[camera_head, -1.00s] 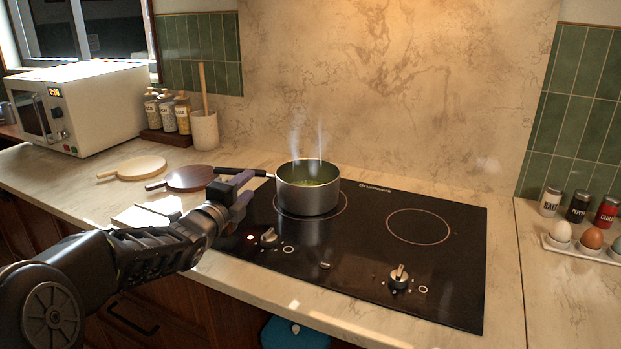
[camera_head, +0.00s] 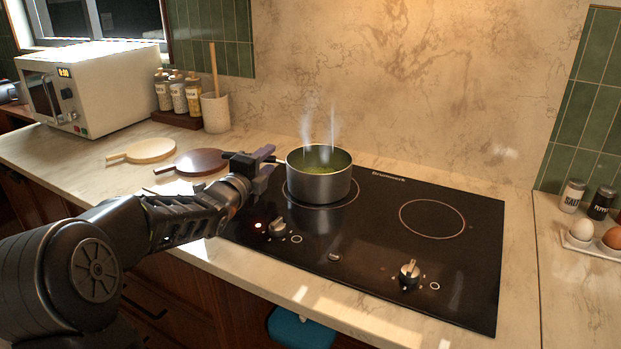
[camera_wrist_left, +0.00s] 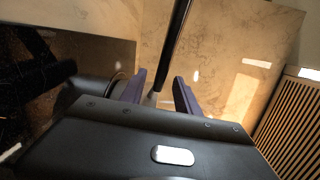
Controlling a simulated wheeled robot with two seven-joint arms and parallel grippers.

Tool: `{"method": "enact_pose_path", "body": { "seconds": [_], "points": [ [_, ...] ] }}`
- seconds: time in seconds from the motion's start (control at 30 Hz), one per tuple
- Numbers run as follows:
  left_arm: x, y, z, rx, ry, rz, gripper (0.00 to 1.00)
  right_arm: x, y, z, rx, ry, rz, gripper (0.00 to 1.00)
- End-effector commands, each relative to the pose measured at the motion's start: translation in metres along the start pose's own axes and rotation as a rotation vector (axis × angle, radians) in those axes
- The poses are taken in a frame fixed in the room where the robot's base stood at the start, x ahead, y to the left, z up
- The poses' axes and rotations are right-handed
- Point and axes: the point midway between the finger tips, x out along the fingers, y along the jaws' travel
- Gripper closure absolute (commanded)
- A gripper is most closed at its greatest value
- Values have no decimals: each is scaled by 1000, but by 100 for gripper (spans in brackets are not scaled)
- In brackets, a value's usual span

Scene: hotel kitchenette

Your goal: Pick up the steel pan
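The steel pan (camera_head: 320,186) stands upright on the rear left ring of the black cooktop, with green contents and steam rising. Its dark handle points left, towards my left gripper (camera_head: 268,164), which is at the handle and partly hides it. In the left wrist view, the handle (camera_wrist_left: 176,45) runs down between the two purple fingers of the left gripper (camera_wrist_left: 160,92). The fingers are apart, with gaps visible on both sides of the handle. My right gripper is not in view.
The cooktop (camera_head: 360,270) has two knobs at its front, and its right ring is empty. Two round boards (camera_head: 150,150) lie left of the pan. A utensil crock (camera_head: 216,112), jars (camera_head: 178,95) and a microwave (camera_head: 95,88) stand behind. Shakers (camera_head: 572,196) and eggs are far right.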

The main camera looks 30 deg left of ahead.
Motion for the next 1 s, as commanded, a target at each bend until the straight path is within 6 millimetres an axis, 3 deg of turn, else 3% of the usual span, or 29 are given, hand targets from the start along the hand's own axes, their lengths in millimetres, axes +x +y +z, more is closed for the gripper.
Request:
{"method": "enact_pose_path", "body": {
  "seconds": [0.27, 0.63, 1.0],
  "points": [
    [3, 0, 0, 0, 0, 0, 62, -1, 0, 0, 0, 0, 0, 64],
    [49, 1, 0, -1, 0, 0, 62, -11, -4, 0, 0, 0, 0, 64],
    [52, 2, 0, 0, 0, 0, 62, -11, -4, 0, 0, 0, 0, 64]
  ]
}}
